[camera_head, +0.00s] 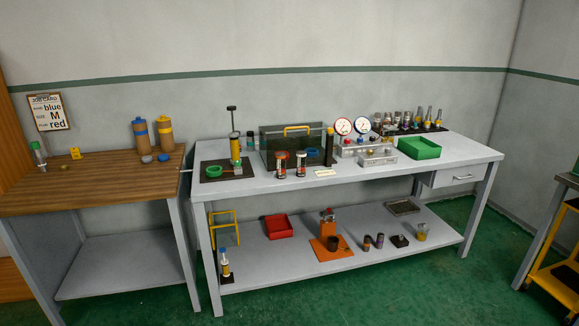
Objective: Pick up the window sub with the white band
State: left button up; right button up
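Neither of my grippers is in view. Two small upright cylindrical pieces stand near the front middle of the grey workbench (225,183). The left piece (281,168) shows a red part and pale parts. The right piece (300,167) shows pale and dark parts with some red. Several more small cylindrical fittings (406,121) stand in a row on a dark mat at the back right of the bench. At this size I cannot tell which piece is a window sub with a white band.
The lower shelf (285,262) holds a red tray (278,227) and loose fittings. A wooden table (85,190) stands left.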

aim_at(300, 154)
jog(key=i+l, duration=0.15)
jog(key=i, duration=0.45)
jog(key=i+l, duration=0.15)
jog(key=i, duration=0.45)
jog(key=i+l, duration=0.15)
jog(key=i, duration=0.5)
jog(key=i+l, duration=0.15)
jog(key=i, duration=0.45)
jog(key=i+l, duration=0.15)
jog(key=i, duration=0.45)
